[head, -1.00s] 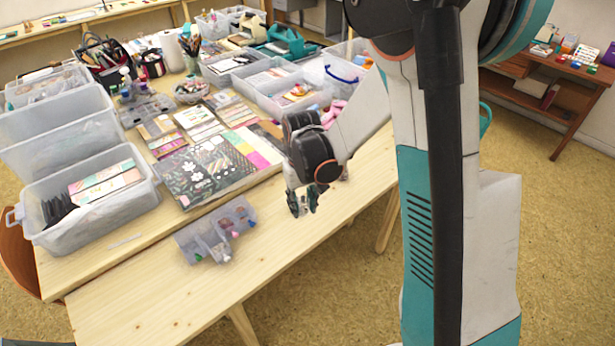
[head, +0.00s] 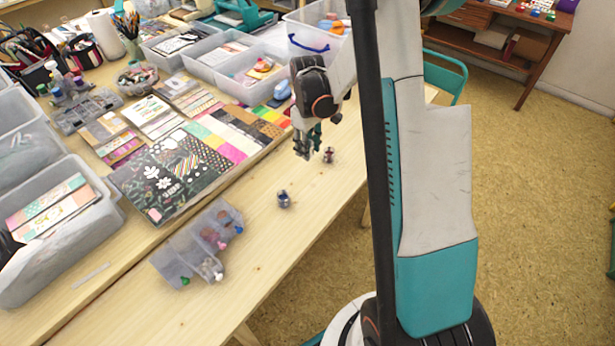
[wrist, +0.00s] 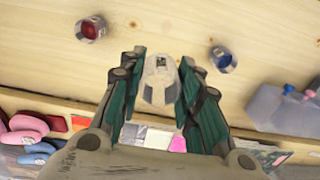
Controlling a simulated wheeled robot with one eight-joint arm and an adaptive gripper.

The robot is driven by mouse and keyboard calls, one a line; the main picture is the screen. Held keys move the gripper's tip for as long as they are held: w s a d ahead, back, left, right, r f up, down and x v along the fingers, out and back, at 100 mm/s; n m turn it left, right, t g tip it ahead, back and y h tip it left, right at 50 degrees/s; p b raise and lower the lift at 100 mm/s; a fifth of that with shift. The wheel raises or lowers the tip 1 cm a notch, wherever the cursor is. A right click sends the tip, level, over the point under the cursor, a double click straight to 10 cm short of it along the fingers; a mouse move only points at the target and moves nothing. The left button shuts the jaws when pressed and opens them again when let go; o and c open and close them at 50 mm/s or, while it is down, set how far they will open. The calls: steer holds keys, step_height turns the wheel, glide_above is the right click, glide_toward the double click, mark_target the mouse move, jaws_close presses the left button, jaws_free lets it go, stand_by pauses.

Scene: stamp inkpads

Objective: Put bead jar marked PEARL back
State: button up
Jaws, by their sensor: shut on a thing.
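My gripper (wrist: 158,88) is shut on a clear jar with pale, whitish contents (wrist: 158,80). No lettering on it is readable, so I cannot tell whether it is the PEARL jar. In the head view my gripper (head: 308,148) is over the right part of the table, and the jar in it is hardly visible. A clear divided organizer (head: 178,252) lies on the table at lower left, with small coloured-lidded items in it. Its corner also shows at the right of the wrist view (wrist: 265,108).
A blue jar (head: 284,199) stands between the organizer and my gripper; a red jar (head: 329,155) stands just right of my gripper. Both show in the wrist view, blue (wrist: 222,58) and red (wrist: 90,28). Patterned paper sheets (head: 180,165) and plastic bins (head: 240,65) fill the back.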

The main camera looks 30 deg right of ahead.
step_height(320, 180, down, 12)
steer(key=b, duration=0.3)
steer(key=shift+b, duration=0.3)
steer(key=o, duration=1)
step_height(320, 180, up, 12)
steer(key=p, duration=0.4)
steer(key=shift+r, duration=0.1)
